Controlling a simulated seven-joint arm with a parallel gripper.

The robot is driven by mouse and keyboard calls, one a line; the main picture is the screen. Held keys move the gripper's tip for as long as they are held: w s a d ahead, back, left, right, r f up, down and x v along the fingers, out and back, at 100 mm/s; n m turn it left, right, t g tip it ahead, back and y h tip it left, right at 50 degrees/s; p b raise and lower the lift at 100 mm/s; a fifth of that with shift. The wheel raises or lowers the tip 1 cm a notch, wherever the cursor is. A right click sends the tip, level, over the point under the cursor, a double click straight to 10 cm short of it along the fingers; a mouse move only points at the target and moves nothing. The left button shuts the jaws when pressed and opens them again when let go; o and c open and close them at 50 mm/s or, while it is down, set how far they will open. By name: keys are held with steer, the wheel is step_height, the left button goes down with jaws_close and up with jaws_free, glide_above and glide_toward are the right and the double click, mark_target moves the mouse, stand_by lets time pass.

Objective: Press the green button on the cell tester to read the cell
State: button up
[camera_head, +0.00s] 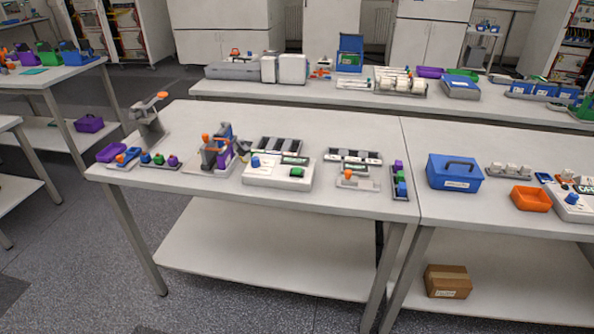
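The cell tester looks to be the white box (270,182) near the middle front of the near table. A green button (297,172) sits on the right of its top, and a blue knob (255,162) on the left. A dark rack with grey slots (281,144) stands at its back edge. Whether a cell sits in the tester is too small to tell. My gripper is not in view.
A grey and orange clamp-like device (213,152) stands close left of the tester. A pale unit with an orange knob (352,178) stands to its right, beside a dark strip of coloured blocks (399,183). The table's front strip (225,192) is clear.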

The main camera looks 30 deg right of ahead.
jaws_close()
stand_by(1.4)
